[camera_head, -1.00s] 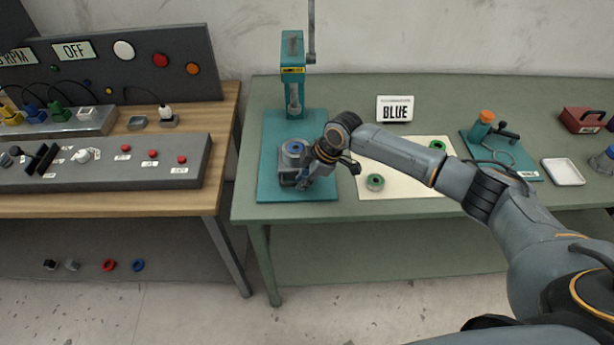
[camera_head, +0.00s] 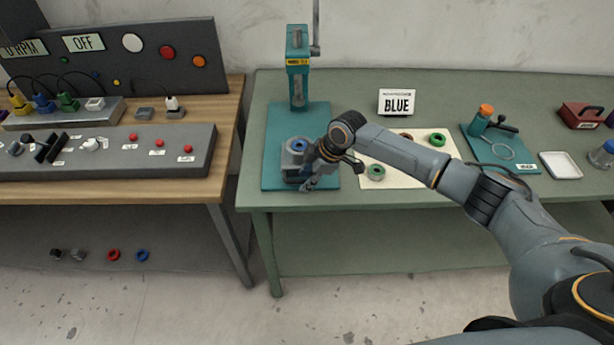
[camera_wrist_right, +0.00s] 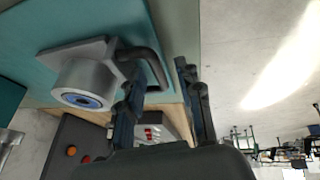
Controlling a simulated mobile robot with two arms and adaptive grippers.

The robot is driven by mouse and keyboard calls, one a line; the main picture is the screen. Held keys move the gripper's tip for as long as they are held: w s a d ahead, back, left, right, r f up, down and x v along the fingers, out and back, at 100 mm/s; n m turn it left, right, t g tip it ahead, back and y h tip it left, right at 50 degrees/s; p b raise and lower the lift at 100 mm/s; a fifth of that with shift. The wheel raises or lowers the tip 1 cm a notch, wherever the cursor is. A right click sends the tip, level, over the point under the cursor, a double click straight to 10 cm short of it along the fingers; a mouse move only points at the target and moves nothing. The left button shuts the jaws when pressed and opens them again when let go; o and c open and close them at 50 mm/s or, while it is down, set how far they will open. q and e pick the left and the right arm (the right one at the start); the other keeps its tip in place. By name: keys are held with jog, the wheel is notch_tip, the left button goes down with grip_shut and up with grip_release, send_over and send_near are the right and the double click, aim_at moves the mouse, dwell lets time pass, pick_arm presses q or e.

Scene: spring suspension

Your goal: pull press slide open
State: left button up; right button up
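The teal press (camera_head: 297,65) stands at the back of its teal base plate (camera_head: 270,150) on the green table. The grey press slide (camera_head: 292,170) sits toward the front of the plate, forward of the press column. It carries a grey cup with a blue ring (camera_head: 299,146); the ring also shows in the wrist view (camera_wrist_right: 80,99). The slide's dark U-shaped handle (camera_wrist_right: 150,58) shows in the wrist view. My right gripper (camera_head: 309,184) is at the slide's front right. Its fingers (camera_wrist_right: 170,95) are apart, with part of the handle between them; contact is unclear. My left gripper is out of view.
A cream mat (camera_head: 400,178) with several rings lies right of the plate, partly behind my right arm. A control box (camera_head: 110,155) is on the wooden table at left. A gap separates the tables.

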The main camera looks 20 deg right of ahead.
jog(key=shift+d+r, duration=0.1)
jog(key=shift+r, duration=0.1)
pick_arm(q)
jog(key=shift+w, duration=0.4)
pick_arm(e)
jog(key=v, duration=1.1)
jog(key=shift+s+r, duration=0.15)
jog(key=shift+r, duration=0.1)
